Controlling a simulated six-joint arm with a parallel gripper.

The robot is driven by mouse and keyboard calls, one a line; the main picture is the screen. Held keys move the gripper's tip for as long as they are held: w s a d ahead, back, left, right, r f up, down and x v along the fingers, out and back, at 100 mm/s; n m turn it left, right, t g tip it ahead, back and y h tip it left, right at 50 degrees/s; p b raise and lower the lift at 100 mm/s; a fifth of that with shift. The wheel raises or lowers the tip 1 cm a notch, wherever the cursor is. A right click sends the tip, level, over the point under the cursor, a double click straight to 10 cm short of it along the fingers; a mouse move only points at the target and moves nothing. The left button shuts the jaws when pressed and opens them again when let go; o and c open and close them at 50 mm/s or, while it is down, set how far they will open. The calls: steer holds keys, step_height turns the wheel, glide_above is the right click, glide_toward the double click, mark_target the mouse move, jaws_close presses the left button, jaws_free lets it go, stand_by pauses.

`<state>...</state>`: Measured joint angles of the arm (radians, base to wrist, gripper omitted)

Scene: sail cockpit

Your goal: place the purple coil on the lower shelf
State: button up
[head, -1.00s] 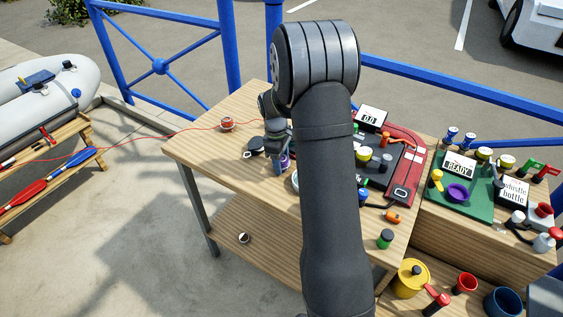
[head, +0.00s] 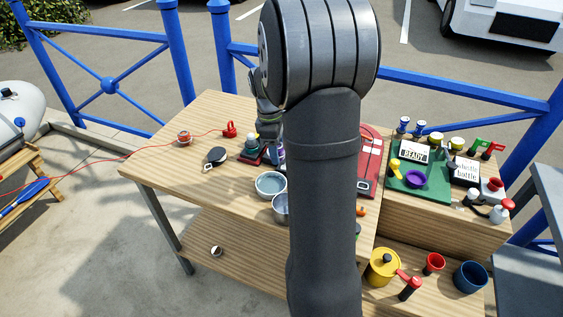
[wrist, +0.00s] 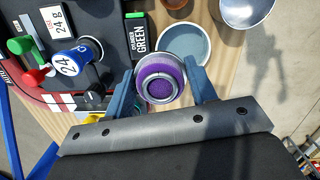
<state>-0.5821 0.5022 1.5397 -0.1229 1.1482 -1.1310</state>
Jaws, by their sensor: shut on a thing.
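The purple coil (wrist: 160,84) is a round purple roll with a pale rim, held between the two blue-grey fingers of my gripper (wrist: 160,90) in the wrist view. A shallow grey-blue dish (wrist: 184,42) lies just beyond it, below or beside the coil. In the head view my gripper (head: 273,155) is over the tabletop, partly hidden by my arm, and the coil is hard to make out there.
A green board (head: 435,187) with a purple ring stands at right. Most of the visible shelf is bare.

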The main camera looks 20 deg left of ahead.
steer(key=shift+d+r, duration=0.2)
steer(key=shift+d, duration=0.15)
